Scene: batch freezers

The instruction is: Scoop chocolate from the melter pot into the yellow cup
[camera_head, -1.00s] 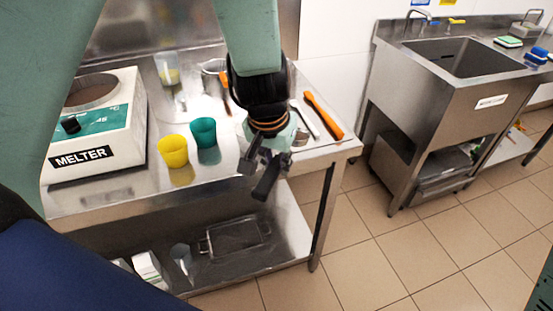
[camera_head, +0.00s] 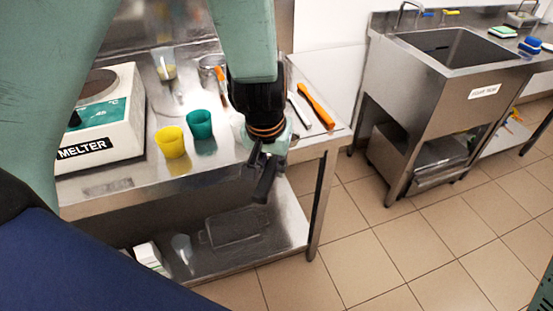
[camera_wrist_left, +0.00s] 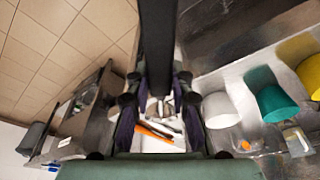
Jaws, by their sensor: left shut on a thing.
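The yellow cup (camera_head: 172,143) stands upright on the steel table, left of my gripper, and shows at the right edge of the left wrist view (camera_wrist_left: 306,72). The white melter (camera_head: 118,132) stands at the left; its pot opening (camera_head: 98,82) is partly hidden by my arm. My left gripper (camera_head: 262,180) points down near the table's front edge, right of the cup and apart from it. It is shut on a dark bar-like thing (camera_wrist_left: 157,50), seen between the fingers in the left wrist view. I cannot tell its far end. My right gripper is not in view.
A teal cup (camera_head: 200,126) stands beside the yellow one. A clear cup (camera_head: 164,63) and a metal container (camera_head: 210,66) are further back. An orange-handled tool (camera_head: 316,107) lies at the right. A sink unit (camera_head: 435,110) stands beyond a floor gap.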

